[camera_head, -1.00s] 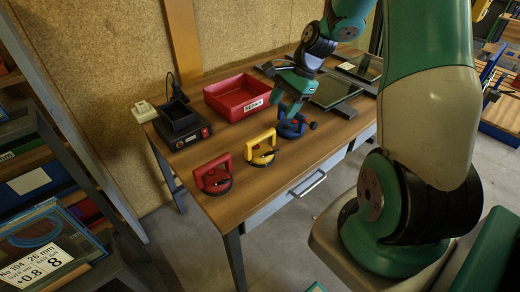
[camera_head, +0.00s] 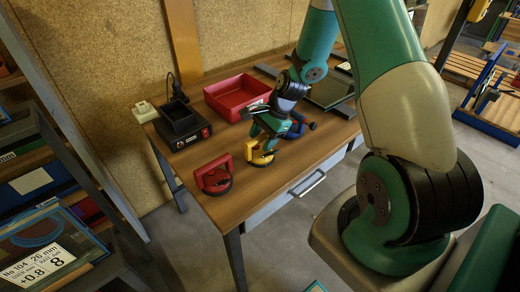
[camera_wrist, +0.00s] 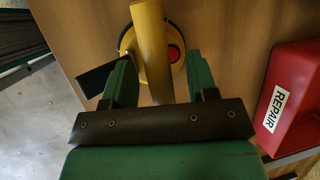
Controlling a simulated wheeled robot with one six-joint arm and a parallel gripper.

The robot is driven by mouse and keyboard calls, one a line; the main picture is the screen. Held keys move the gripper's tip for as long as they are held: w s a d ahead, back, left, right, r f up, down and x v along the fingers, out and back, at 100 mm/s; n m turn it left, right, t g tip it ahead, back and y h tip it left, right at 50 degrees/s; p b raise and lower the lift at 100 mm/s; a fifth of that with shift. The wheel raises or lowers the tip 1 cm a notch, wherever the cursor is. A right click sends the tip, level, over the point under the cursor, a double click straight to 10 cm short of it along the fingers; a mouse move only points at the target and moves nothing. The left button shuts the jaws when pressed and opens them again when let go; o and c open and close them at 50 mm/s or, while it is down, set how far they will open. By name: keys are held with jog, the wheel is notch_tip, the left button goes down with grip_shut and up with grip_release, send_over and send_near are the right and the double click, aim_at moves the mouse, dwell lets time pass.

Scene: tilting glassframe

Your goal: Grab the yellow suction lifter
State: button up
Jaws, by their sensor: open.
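The yellow suction lifter (camera_head: 259,155) stands on the wooden table between a red lifter and a blue one. My gripper (camera_head: 264,143) is right above it in the head view and partly covers its handle. In the wrist view, the lifter's yellow handle (camera_wrist: 151,45) runs between the two green fingers of my gripper (camera_wrist: 158,80), with a visible space on each side. The gripper is open. I cannot tell how deep the handle sits between the fingers.
The red suction lifter (camera_head: 214,176) stands to the left, the blue lifter (camera_head: 297,128) close on the right. A red bin (camera_head: 232,92) labelled REPAIR and a black device (camera_head: 183,128) stand behind. Bare table (camera_head: 240,207) lies in front.

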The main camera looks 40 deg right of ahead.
grip_shut()
jog(key=shift+r, duration=0.1)
